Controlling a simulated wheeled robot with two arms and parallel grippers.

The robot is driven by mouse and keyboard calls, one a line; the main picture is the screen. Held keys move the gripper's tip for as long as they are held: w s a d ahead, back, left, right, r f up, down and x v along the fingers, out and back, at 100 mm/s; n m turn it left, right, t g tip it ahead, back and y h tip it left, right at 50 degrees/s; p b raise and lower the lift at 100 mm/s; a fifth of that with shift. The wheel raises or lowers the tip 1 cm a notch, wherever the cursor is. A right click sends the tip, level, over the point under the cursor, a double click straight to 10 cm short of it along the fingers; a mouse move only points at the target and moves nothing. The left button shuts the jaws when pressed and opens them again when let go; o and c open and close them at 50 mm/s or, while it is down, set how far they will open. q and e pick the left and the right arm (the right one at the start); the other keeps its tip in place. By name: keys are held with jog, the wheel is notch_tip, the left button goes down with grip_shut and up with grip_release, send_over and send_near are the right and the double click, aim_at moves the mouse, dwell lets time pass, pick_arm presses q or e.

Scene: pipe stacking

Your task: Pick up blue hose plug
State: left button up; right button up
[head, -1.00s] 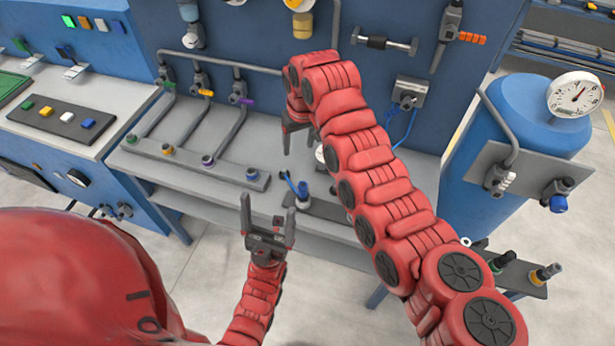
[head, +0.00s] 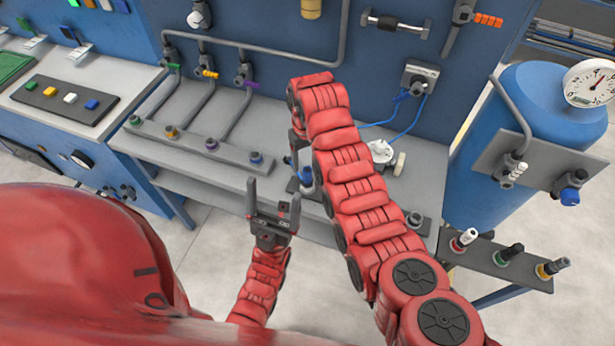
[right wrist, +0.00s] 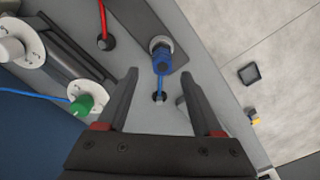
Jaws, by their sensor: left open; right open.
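The blue hose plug (right wrist: 162,60) stands at the end of a dark strip on the grey bench, with a short blue hose below it in the right wrist view. In the head view the blue plug (head: 306,177) is partly hidden beside my right arm. My right gripper (right wrist: 157,73) is open, its two fingers apart on either side of the line to the plug, with nothing held. In the head view my right gripper (head: 297,148) is mostly hidden behind its arm, just above the plug. My left gripper (head: 273,196) is open and empty in front of the bench.
A pipe manifold (head: 190,143) lies on the bench. Several plugs stand on a side rack (head: 490,262), near the blue tank (head: 545,115).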

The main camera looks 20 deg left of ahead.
aim_at(308, 170)
jog(key=f, duration=0.1)
jog(key=f+p, duration=0.2)
jog(key=shift+s+d+f, duration=0.15)
jog(key=shift+s+f, duration=0.1)
jog(key=shift+s, duration=0.05)
jog(key=shift+f+p, duration=0.35)
jog(key=shift+f, duration=0.5)
jog(key=shift+c, duration=0.3)
grip_shut()
